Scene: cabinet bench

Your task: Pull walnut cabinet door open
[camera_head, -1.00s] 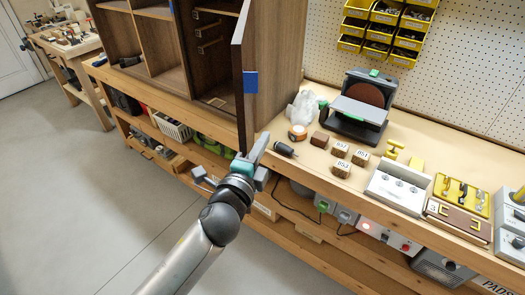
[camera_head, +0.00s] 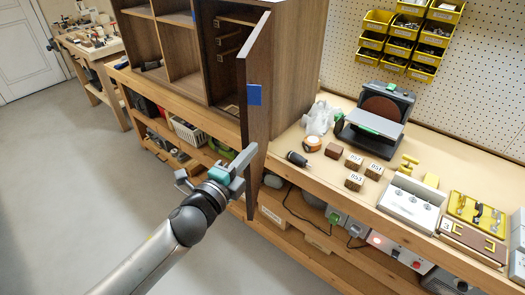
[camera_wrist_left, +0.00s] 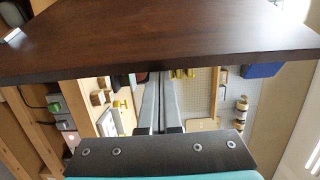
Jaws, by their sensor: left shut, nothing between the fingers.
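The walnut cabinet door (camera_head: 259,65) stands swung out from the cabinet (camera_head: 290,50), past the bench's front edge, with the interior showing to its left. A blue patch (camera_head: 254,95) is on its broad face. My left gripper (camera_head: 251,155) is shut and empty, with its fingers at the lower part of the door in the head view. In the left wrist view the door (camera_wrist_left: 160,38) is a dark brown band across the top, and my shut fingers (camera_wrist_left: 161,85) reach to its edge. Contact cannot be told. My right gripper is not in view.
The workbench (camera_head: 440,165) holds a disc sander (camera_head: 377,120), small labelled blocks (camera_head: 354,181) and a dark cylindrical tool (camera_head: 297,159) near its front edge. Yellow bins (camera_head: 410,35) hang on the pegboard. The floor (camera_head: 75,190) at left is clear.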

